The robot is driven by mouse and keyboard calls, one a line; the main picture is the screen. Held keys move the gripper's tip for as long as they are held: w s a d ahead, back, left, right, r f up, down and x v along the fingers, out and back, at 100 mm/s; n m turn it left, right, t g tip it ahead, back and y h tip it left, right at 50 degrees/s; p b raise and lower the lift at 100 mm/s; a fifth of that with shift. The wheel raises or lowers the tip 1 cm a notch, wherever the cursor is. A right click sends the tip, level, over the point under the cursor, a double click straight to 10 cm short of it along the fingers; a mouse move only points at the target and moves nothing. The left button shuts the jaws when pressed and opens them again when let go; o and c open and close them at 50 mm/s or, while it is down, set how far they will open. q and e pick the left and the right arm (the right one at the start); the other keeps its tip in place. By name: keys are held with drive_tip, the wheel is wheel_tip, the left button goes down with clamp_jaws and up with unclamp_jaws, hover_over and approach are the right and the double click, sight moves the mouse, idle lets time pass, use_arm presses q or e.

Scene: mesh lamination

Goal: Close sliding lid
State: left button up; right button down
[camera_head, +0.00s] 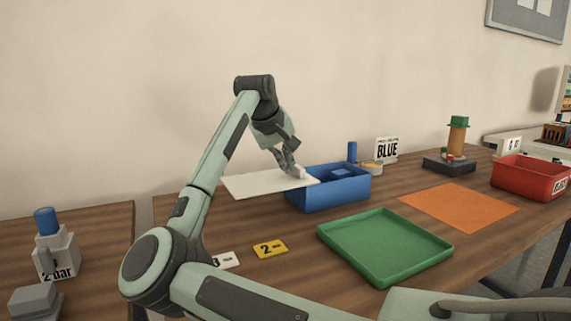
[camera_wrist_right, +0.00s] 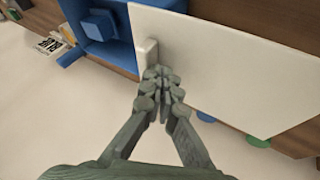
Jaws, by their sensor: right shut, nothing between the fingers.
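The white sliding lid (camera_head: 250,184) lies flat, mostly sticking out to the left of the blue box (camera_head: 332,194). It overlaps only the box's left end, and the rest of the box is open. A small white handle (camera_head: 300,172) stands up near the lid's right edge; in the right wrist view the handle (camera_wrist_right: 147,52) is just ahead of my fingertips. My right gripper (camera_head: 290,168) is shut and empty, its fingertips (camera_wrist_right: 158,75) close beside the handle on the side away from the open part. I cannot tell if they touch it. My left gripper is not in view.
A blue block (camera_wrist_right: 104,27) sits inside the box. A green tray (camera_head: 385,250), an orange mat (camera_head: 460,207), a red bin (camera_head: 530,178) and a yellow number card (camera_head: 269,249) are on the table. A "BLUE" sign (camera_head: 387,150) stands behind the box.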

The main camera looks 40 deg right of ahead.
drive_tip(key=shift+s+d, duration=0.15)
drive_tip(key=shift+d, duration=0.25)
use_arm(q)
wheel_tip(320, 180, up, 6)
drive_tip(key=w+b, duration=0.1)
drive_tip(key=b, duration=0.1)
use_arm(e)
drive_tip(key=shift+s+d, duration=0.85)
drive_tip(key=shift+d, duration=1.85)
drive_tip(key=shift+s+d, duration=0.85)
drive_tip(key=shift+d, duration=1.85)
drive_tip(key=shift+s+d, duration=0.85)
drive_tip(key=shift+d, duration=1.85)
use_arm(q)
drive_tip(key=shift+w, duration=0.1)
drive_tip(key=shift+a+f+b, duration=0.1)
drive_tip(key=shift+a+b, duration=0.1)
drive_tip(key=shift+b, duration=0.15)
use_arm(e)
drive_tip(key=shift+a, duration=0.1)
